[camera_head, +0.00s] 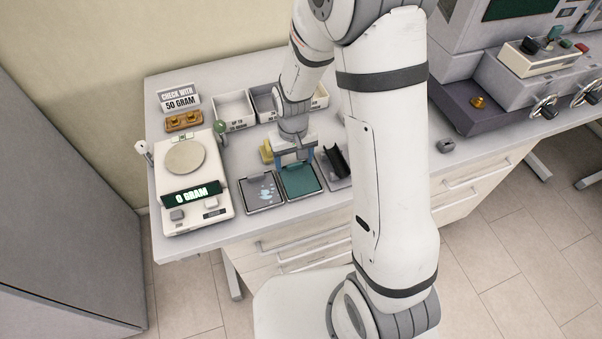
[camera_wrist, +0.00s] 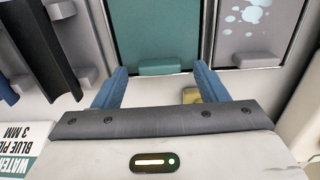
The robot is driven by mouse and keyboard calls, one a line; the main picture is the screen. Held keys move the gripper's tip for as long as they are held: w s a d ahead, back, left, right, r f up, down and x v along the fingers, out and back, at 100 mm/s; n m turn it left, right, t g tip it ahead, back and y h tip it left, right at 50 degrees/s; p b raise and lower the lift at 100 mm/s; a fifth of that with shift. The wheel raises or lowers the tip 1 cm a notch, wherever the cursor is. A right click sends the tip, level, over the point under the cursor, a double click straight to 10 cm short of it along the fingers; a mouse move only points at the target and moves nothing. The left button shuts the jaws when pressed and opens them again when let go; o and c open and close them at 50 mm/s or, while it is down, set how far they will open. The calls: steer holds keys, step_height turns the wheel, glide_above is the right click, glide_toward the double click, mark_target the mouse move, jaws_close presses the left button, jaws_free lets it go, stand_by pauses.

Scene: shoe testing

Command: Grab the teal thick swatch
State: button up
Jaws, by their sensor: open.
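The teal swatch (camera_head: 301,181) lies flat in a tray near the front of the bench in the head view. In the wrist view the teal swatch (camera_wrist: 153,30) fills the top middle, with a raised teal tab (camera_wrist: 158,67) at its near edge. My gripper (camera_head: 295,158) is over the back edge of this swatch, with its blue fingers apart. In the wrist view my gripper (camera_wrist: 160,69) has one fingertip on each side of the tab, with nothing held. Whether the fingers touch the swatch cannot be told.
A grey spotted swatch (camera_head: 261,192) lies to the left of the teal one. A dark curved piece (camera_head: 336,161) stands to the right. A scale (camera_head: 195,180) reading 0 gram is at the left. A brass-coloured object (camera_head: 266,151) and bins (camera_head: 234,108) are behind.

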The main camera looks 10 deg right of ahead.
steer(key=shift+f, duration=0.1)
steer(key=c, duration=1)
steer(key=shift+c, duration=0.2)
